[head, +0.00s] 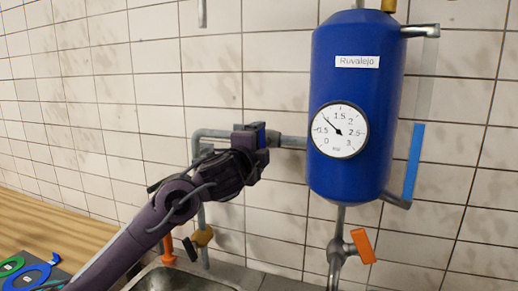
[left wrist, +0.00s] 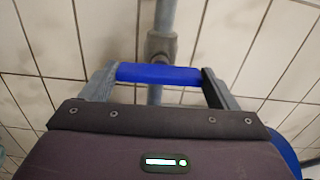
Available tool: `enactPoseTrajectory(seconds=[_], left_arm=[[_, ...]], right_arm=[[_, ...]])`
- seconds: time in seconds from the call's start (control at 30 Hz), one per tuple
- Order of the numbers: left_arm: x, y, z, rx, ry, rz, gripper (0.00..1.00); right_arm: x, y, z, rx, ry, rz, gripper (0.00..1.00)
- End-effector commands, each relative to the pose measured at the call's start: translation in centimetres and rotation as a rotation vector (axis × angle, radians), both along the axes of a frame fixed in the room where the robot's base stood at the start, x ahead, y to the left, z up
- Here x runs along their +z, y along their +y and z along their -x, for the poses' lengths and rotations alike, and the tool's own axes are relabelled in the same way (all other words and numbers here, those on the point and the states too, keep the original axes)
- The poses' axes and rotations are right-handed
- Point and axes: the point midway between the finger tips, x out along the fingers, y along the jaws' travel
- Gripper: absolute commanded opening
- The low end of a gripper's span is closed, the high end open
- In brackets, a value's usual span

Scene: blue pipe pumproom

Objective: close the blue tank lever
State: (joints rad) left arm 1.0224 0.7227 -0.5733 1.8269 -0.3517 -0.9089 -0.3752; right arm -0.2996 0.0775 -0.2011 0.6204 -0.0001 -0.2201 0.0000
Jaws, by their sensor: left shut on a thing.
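The blue tank (head: 357,80) hangs on the tiled wall, with a label reading "Ruvalejo" and a round gauge (head: 338,130) on its front. The blue lever (left wrist: 160,74) sits on the grey pipe left of the tank; only a small part of it (head: 261,136) shows in the head view. My left gripper (head: 262,138) is shut on the lever. In the left wrist view the lever spans crosswise between the two fingers, with the pipe behind it. The valve body is mostly hidden by my gripper in the head view. My right gripper is not in view.
An orange lever (head: 362,246) sits on the pipe below the tank. A level tube with a blue column (head: 414,160) runs along the tank's right. Wall left of my arm is clear.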

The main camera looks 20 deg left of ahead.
Motion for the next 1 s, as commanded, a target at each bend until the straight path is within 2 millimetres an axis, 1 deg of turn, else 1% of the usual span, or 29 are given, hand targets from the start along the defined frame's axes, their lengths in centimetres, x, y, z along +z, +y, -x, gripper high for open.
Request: enactPoseTrajectory(seconds=[0.03, 0.27, 0.3, 0.4, 0.43, 0.6, 0.7, 0.77, 1.0], left_arm=[[-0.3, -0.1, 0.0, -0.001, 0.006, -0.005, 0.59], [-0.3, -0.1, 0.0, -0.001, 0.006, -0.004, 0.59], [-0.3, -0.1, 0.0, -0.001, 0.006, -0.004, 0.86], [-0.3, -0.1, 0.0, -0.001, 0.005, -0.003, 0.99], [-0.2, -0.1, 0.0, -0.001, 0.005, -0.002, 1.0], [-0.2, -0.1, 0.0, -0.001, 0.003, -0.001, 1.0], [-0.2, -0.1, 0.4, -0.001, 0.002, 0.0, 1.0], [-0.2, -0.1, 1.1, -0.003, 0.002, -0.001, 1.0], [-0.3, 0.1, 5.2, -0.002, 0.002, -0.002, 1.0]], right_arm=[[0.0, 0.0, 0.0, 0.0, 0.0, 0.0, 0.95], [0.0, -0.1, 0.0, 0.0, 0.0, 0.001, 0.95], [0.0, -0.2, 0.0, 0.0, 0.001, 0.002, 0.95], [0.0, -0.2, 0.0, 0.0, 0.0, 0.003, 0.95], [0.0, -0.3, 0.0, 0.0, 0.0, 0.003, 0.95], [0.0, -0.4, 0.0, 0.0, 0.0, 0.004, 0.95], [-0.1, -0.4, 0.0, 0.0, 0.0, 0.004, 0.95], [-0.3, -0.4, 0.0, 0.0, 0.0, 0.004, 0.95], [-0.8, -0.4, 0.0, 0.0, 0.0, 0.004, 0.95]])
